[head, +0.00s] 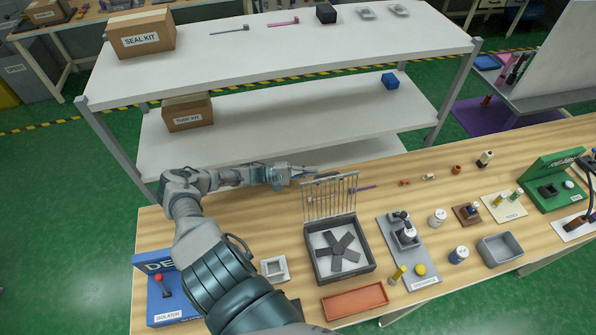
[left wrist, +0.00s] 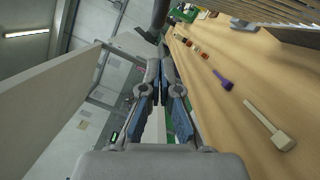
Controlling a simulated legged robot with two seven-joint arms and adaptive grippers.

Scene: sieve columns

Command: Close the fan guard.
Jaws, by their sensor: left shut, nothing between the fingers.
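The fan guard (head: 331,199) is a grille of thin bars. It stands raised and nearly upright at the back edge of the dark square fan housing (head: 312,265). The housing is open on top and shows a dark fan rotor (head: 339,251) inside. My left gripper (head: 312,172) is shut and empty, behind the raised guard near its top edge. I cannot tell whether it touches the guard. In the left wrist view the shut fingers (left wrist: 176,115) show, and the guard's bars (left wrist: 275,20) appear at the upper right. My right gripper is not in view.
A blue isolator box (head: 172,296) and a small white frame (head: 274,268) are left of the housing. An orange tray (head: 355,302) lies in front, a grey fixture (head: 406,240) to the right. A purple tool (head: 362,188) lies behind. A shelf rack (head: 290,110) stands beyond the bench.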

